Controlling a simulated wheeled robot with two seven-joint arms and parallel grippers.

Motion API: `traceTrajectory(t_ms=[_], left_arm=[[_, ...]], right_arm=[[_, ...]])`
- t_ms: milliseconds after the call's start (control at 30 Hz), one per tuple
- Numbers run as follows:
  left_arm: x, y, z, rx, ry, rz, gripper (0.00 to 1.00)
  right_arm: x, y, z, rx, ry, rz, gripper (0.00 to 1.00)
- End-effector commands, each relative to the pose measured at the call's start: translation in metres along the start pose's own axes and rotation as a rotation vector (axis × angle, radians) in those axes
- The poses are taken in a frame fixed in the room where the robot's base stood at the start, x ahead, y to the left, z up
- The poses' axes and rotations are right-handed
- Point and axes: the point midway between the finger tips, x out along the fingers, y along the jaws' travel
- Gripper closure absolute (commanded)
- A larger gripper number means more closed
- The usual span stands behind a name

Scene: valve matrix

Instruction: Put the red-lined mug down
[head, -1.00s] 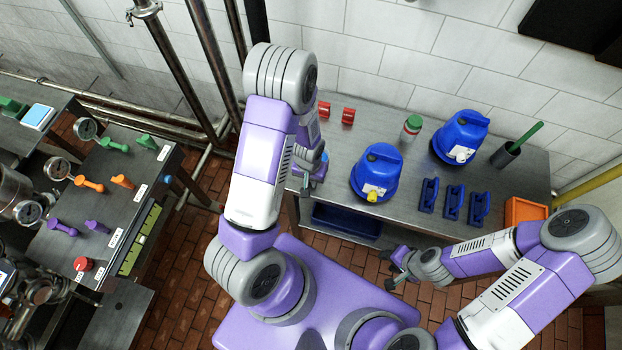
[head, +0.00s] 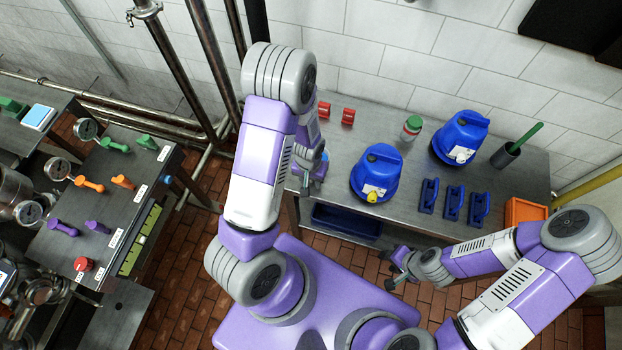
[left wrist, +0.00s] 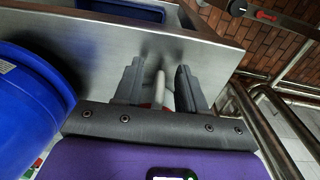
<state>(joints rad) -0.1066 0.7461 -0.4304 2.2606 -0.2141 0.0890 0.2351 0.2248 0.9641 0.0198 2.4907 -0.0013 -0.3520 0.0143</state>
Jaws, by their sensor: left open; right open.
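My left gripper (head: 312,184) is over the left front end of the steel table (head: 335,175), partly hidden behind my own arm in the head view. In the left wrist view its two dark fingers (left wrist: 160,78) stand apart. A pale upright piece with red beside it, probably the red-lined mug (left wrist: 160,90), shows between the fingers, mostly hidden by the gripper body. I cannot tell whether a finger touches it. The mug cannot be made out in the head view. My right gripper (head: 391,268) is open and empty, in front of the table's front edge.
Two blue containers (head: 377,173) (head: 460,138), a green-capped shaker (head: 412,128), several blue holders (head: 453,203), red blocks (head: 348,116) and an orange bin (head: 525,211) are on the table. A valve panel (head: 100,205) stands at the left.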

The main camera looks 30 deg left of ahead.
Motion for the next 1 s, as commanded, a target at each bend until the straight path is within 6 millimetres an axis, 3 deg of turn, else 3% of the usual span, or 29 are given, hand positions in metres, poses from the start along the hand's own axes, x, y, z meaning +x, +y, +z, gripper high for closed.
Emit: traceTrajectory(t_ms=[400, 667, 767, 867, 1000], left_arm=[[-0.084, 0.001, -0.001, 0.001, 0.007, 0.003, 0.60], [-0.111, 0.001, 0.001, 0.001, 0.000, 0.002, 0.60], [-0.098, 0.006, 0.006, 0.011, -0.011, 0.014, 0.60], [-0.063, 0.022, 0.023, 0.034, -0.034, 0.055, 0.60], [-0.008, 0.055, 0.062, 0.045, -0.061, 0.158, 0.60]], right_arm=[[-0.009, -0.004, 0.001, 0.000, 0.000, 0.000, 0.57], [-0.013, -0.005, 0.001, 0.000, 0.000, 0.000, 0.57], [-0.013, -0.005, 0.001, 0.000, 0.000, 0.000, 0.57], [-0.013, -0.005, 0.001, 0.000, 0.000, 0.000, 0.57], [-0.013, -0.005, 0.001, 0.000, 0.000, 0.000, 0.57]])
